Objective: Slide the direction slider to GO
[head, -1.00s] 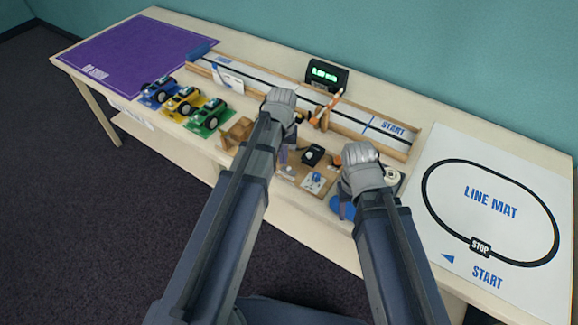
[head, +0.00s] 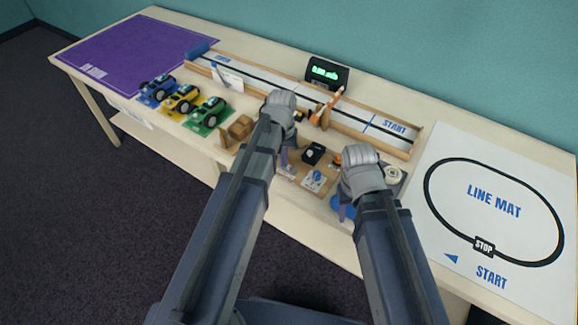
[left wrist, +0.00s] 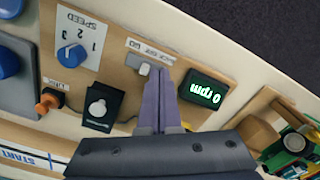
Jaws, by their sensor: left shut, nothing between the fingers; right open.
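The direction slider (left wrist: 144,69) shows in the left wrist view as a small pale knob in a slot on the wooden control panel (left wrist: 115,73). A small white label (left wrist: 150,51), too small to read surely, lies along it. My left gripper (left wrist: 166,78) is shut and empty, its purple fingertips just right of the knob; I cannot tell whether they touch it. In the head view my left gripper (head: 283,160) is over the panel's left part and hides the slider. My right gripper (head: 344,210) is open, at the panel's right end.
The panel also carries a speed dial (left wrist: 70,55), a black switch block (left wrist: 101,107), an orange knob (left wrist: 49,100) and an rpm display (left wrist: 206,92). Toy cars (head: 182,100) stand left, a long track (head: 345,112) behind, and the line mat (head: 495,215) right.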

